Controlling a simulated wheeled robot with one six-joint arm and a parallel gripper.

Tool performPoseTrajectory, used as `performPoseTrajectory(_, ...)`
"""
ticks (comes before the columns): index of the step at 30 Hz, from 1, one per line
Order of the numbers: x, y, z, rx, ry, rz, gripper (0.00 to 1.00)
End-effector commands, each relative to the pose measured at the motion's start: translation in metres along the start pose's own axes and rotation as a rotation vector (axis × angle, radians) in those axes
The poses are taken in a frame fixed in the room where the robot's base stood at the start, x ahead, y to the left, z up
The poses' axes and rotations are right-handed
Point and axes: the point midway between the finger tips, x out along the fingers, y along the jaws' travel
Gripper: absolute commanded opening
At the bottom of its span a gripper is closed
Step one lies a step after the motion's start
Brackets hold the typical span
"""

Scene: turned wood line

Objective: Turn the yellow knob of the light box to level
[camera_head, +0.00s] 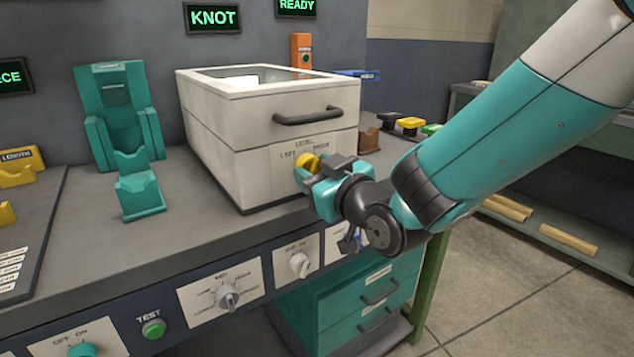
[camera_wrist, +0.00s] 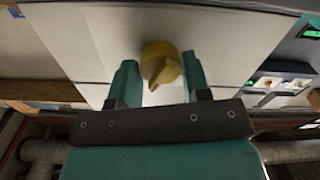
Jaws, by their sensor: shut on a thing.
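The light box (camera_head: 226,148) is a cream box with a dark handle, standing on the grey bench. Its yellow knob (camera_head: 307,162) is on the front face, under a label with left, level and right marks. My gripper (camera_head: 316,170) is at the knob and partly covers the label. In the wrist view the yellow knob (camera_wrist: 160,65) sits between the two teal fingers of my gripper (camera_wrist: 158,80), its pointer toward the palm. The gripper is shut on the knob. The exact pointer angle against the label is hidden in the head view.
A teal holder (camera_head: 120,115) and a smaller teal block (camera_head: 139,195) stand left of the box. A brown block (camera_head: 369,140) is just right of it. The bench front has a dial (camera_head: 228,297), a white knob (camera_head: 299,264) and a green test button (camera_head: 153,328). Teal drawers (camera_head: 365,290) are below.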

Motion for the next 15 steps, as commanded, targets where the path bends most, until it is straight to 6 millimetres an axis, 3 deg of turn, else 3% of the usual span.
performPoseTrajectory(15, 0.0000, 0.0004, 0.0023, -0.254, 0.001, 0.002, 0.20)
